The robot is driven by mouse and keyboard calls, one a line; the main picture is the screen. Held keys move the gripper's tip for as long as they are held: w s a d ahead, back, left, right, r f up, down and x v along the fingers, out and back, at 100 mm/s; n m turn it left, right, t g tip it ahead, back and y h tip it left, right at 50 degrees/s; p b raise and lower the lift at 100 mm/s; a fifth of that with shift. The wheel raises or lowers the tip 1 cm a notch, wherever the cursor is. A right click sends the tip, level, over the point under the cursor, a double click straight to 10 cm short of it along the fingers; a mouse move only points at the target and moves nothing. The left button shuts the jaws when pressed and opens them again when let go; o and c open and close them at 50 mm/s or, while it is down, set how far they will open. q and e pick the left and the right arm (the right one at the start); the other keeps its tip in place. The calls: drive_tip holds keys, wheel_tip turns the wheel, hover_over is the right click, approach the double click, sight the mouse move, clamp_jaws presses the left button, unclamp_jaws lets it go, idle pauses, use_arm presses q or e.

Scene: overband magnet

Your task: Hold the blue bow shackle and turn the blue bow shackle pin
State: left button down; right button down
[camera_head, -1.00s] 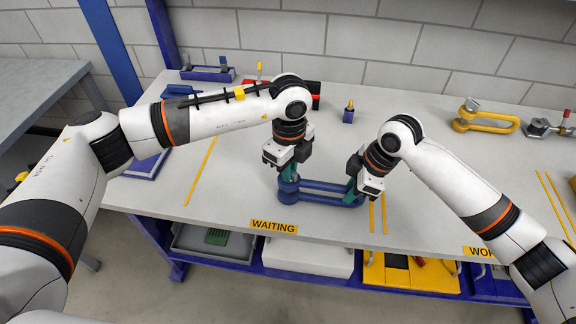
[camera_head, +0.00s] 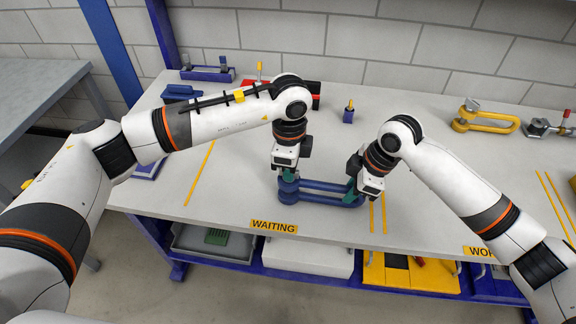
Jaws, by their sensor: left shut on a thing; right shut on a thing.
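The blue bow shackle (camera_head: 322,186) lies on the light worktop behind the WAITING label. Its pin (camera_head: 288,188) is at the shackle's left end, upright as far as I can see. My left gripper (camera_head: 288,173) points down over the pin and is shut on its top; the fingertips partly hide it. My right gripper (camera_head: 351,187) comes in from the right and is shut on the right, rounded end of the shackle. The exact contact there is partly hidden by the gripper.
A yellow shackle (camera_head: 486,124) lies at the back right, with a grey metal fitting (camera_head: 538,128) beside it. A small blue block with a yellow top (camera_head: 348,114) stands behind the grippers. A blue tray (camera_head: 208,74) is at the back left.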

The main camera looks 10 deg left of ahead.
use_arm(q)
drive_tip(key=c, duration=1.4)
unclamp_jaws()
drive_tip(key=shift+r, duration=0.1)
wheel_tip(320, 180, up, 20)
use_arm(e)
drive_tip(key=c, duration=1.2)
unclamp_jaws()
drive_tip(key=shift+r, duration=0.1)
